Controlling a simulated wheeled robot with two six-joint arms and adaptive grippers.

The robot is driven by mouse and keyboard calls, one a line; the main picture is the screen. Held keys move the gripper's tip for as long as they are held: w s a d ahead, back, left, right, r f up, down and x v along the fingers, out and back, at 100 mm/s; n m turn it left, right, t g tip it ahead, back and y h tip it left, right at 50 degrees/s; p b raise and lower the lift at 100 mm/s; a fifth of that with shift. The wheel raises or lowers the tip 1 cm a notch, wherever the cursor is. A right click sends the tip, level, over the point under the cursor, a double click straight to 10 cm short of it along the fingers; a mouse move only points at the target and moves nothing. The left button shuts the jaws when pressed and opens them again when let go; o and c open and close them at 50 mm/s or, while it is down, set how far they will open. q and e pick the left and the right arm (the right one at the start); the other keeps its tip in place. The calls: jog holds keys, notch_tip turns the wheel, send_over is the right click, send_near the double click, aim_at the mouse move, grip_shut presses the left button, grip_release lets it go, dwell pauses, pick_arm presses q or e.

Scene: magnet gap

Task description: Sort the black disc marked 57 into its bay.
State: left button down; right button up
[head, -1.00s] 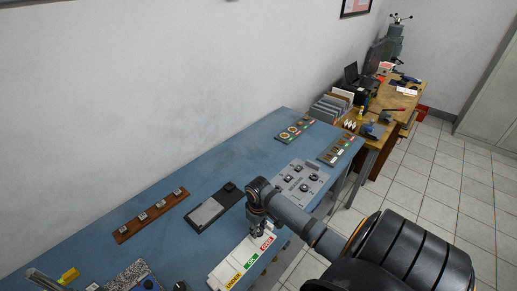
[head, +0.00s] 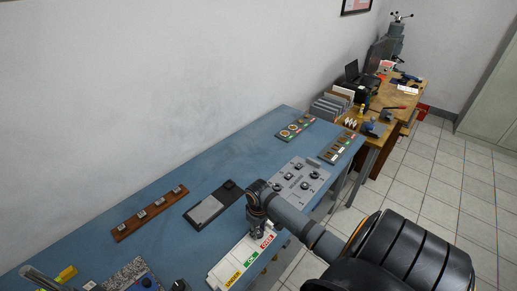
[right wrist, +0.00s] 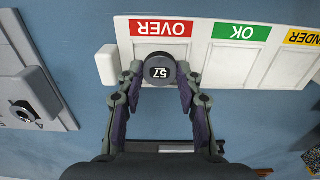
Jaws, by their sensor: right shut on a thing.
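The black disc marked 57 (right wrist: 159,70) is between the fingertips of my right gripper (right wrist: 160,82), its number facing up in the right wrist view. My right gripper also shows in the head view (head: 257,230) and is shut on the disc. The disc is at the red OVER label of the white sorting tray (right wrist: 265,75), overlapping the OVER bay. Whether it touches the bay floor cannot be told. The tray also shows in the head view (head: 225,270), with yellow UNDER, green OK and red OVER labels. My left gripper is not in view.
A grey plate with several round pieces (head: 300,184) lies beyond the tray. A dark device with a light plate (head: 208,208) and a brown rack (head: 150,213) lie to the left. Blue table (head: 200,165) is clear towards the wall.

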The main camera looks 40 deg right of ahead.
jog(key=shift+f, duration=0.15)
dwell(0.3)
jog(key=o, duration=1.2)
jog(key=shift+c, duration=0.2)
jog(key=c, duration=0.5)
notch_tip(320, 180, up, 5)
jog(key=p, duration=0.5)
jog(key=shift+f+p, duration=0.15)
jog(key=shift+p, duration=0.25)
jog(key=shift+f, duration=0.1)
